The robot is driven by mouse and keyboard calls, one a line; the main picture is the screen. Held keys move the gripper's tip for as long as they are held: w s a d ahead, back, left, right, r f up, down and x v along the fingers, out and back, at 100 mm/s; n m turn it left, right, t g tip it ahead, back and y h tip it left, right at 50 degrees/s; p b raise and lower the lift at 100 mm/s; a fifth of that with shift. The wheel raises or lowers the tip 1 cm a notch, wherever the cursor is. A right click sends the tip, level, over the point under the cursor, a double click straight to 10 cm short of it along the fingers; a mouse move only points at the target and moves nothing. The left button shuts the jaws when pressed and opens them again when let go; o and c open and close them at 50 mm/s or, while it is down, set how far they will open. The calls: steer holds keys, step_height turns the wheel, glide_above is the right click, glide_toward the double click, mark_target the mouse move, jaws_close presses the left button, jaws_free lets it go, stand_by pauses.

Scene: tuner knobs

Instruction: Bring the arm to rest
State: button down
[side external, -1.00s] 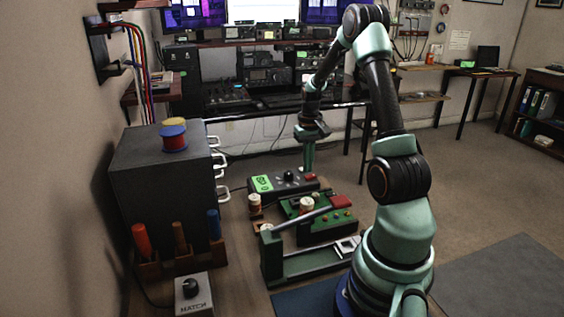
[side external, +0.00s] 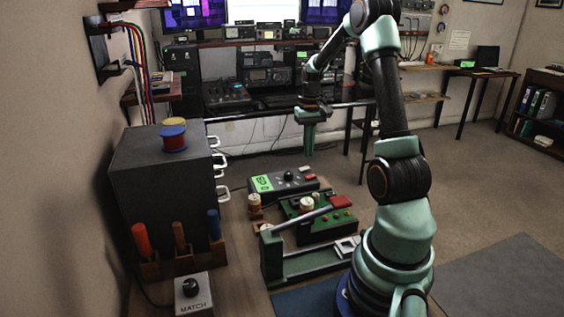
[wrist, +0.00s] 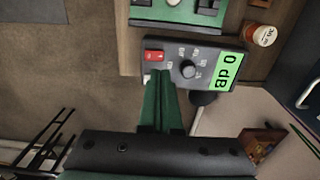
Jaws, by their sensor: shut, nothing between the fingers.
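My gripper (side external: 309,150) hangs in the air above the bench, its green fingers pointing down and together, with nothing between them. In the wrist view its fingers (wrist: 161,105) also lie side by side. The fingers appear apart from the box.
A green board (side external: 320,226) with white-topped knobs and a green stand with a lever (side external: 295,258) are nearer the camera. A grey cabinet (side external: 160,190) stands left, with a MATCH box (side external: 193,293) in front. Air around my gripper is clear.

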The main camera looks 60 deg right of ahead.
steer(key=w+a+r+n+t, duration=0.1)
steer(key=w+a+r+n, duration=0.1)
steer(key=w+a+r, duration=0.35)
steer(key=s+a+r+n+t, duration=0.1)
steer(key=s+a+r+n, duration=0.1)
steer(key=a, duration=0.7)
steer(key=s+a+r+n+t, duration=0.2)
steer(key=a, duration=0.6)
steer(key=s+a+r+n+t, duration=0.1)
steer(key=a+r+n, duration=0.1)
steer(key=a, duration=0.7)
steer(key=shift+s+a+r+n+t, duration=0.3)
steer(key=shift+s+a+r+n, duration=0.1)
steer(key=shift+n, duration=0.1)
steer(key=c, duration=1.5)
jaws_free()
steer(key=shift+c, duration=0.2)
